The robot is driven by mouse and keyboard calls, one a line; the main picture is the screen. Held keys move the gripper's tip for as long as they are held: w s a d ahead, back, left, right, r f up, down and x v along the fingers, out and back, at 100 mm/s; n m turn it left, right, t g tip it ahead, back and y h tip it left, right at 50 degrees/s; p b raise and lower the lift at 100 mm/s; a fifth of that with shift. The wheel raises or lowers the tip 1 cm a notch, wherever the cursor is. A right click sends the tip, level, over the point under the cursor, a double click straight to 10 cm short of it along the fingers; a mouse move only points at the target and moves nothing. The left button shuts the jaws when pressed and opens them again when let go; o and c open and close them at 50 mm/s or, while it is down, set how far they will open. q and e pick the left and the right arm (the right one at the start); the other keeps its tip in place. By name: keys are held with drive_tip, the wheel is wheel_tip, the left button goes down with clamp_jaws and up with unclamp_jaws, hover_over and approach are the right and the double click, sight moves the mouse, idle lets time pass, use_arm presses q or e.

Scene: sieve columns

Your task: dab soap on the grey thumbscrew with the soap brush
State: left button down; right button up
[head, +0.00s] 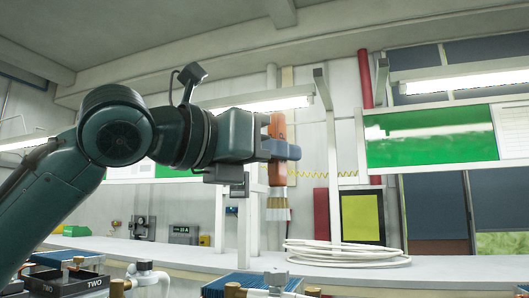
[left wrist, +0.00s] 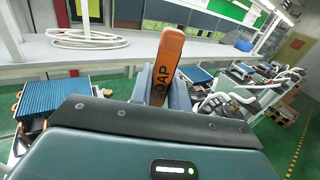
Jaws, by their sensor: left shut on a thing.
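My left gripper (head: 279,150) is shut on the soap brush (head: 277,172) and holds it upright in the air. The brush has an orange handle, a pale collar and light bristles that point down. In the left wrist view the orange handle (left wrist: 168,62) rises between the fingers (left wrist: 162,88), with part of its dark lettering showing. The bristles are hidden there. In the head view the bristles hang above the apparatus at the bottom edge, apart from it. A small grey knob-like part (head: 276,279) shows there, but I cannot tell whether it is the grey thumbscrew. My right gripper is not in view.
A black tray marked TWO (head: 82,287) is at the lower left. Blue ribbed blocks (head: 222,286) and brass and white fittings line the bottom edge. A coiled white hose (head: 345,254) lies on the white bench behind. The air around the brush is clear.

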sight(270, 199)
use_arm(q)
drive_tip(key=shift+f, duration=2.5)
drive_tip(key=shift+f, duration=0.55)
drive_tip(key=shift+r, duration=3.55)
